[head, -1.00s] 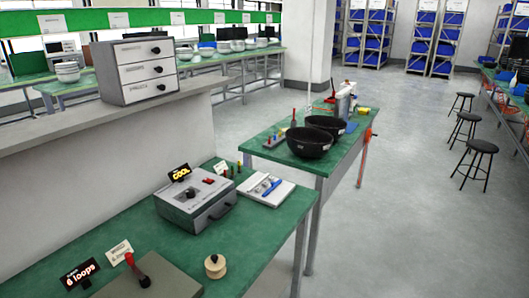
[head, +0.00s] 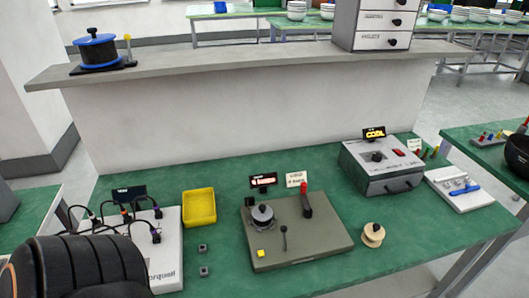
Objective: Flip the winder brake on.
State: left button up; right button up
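The winder (head: 325,243) is a flat olive-grey plate on the green bench, in the middle of the head view. It carries a dark round spool (head: 262,215), a small thin dark lever (head: 284,238) standing near upright, a yellow square (head: 261,253) and a red-topped black lever (head: 306,200) at its back edge. A small display (head: 263,181) and a white label card (head: 296,179) stand behind it; their text is too small to read surely. I cannot tell which lever is the brake. Neither gripper shows in the view.
A wooden bobbin (head: 373,234) stands right of the winder, with a grey box with a lit display (head: 385,165) behind it. A yellow tray (head: 199,207), two small dark blocks (head: 203,259) and a white cabled unit (head: 168,258) lie left. A low wall (head: 250,110) runs behind.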

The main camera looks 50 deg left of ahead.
aim_at(283, 228)
jog(key=u, duration=1.25)
jog(key=l+u, duration=0.2)
